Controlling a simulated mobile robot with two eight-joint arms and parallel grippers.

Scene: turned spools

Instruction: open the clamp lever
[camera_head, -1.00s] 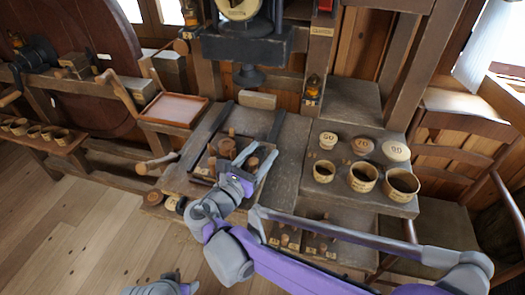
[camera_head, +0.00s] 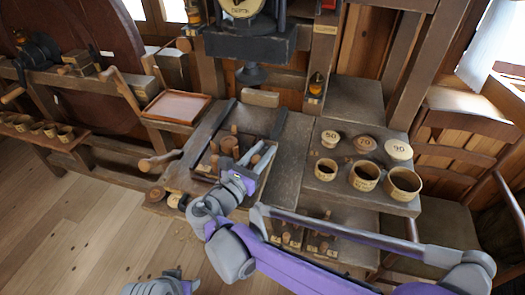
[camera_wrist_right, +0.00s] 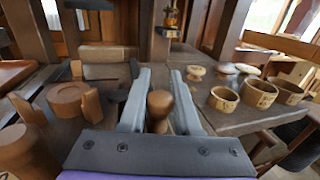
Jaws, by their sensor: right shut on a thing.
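The clamp lever shows as a turned wooden knob (camera_wrist_right: 160,104) between my right fingers in the right wrist view; its lower part is hidden. My right gripper (camera_head: 260,156) is shut on this knob over the right side of the workbench in the head view. Its grey fingers (camera_wrist_right: 159,93) lie on either side of the knob. To the left are a round wooden piece (camera_wrist_right: 68,95) and an upright wooden wedge (camera_wrist_right: 92,106). The wooden parts also show in the dark tray (camera_head: 203,168) on the bench.
Several wooden cups, one of them a cup (camera_head: 364,176), and numbered lids, one a lid (camera_head: 398,149), stand on the grey shelf to the right. A dark press head (camera_head: 250,74) hangs behind the bench. A shallow wooden tray (camera_head: 176,106) stands at left.

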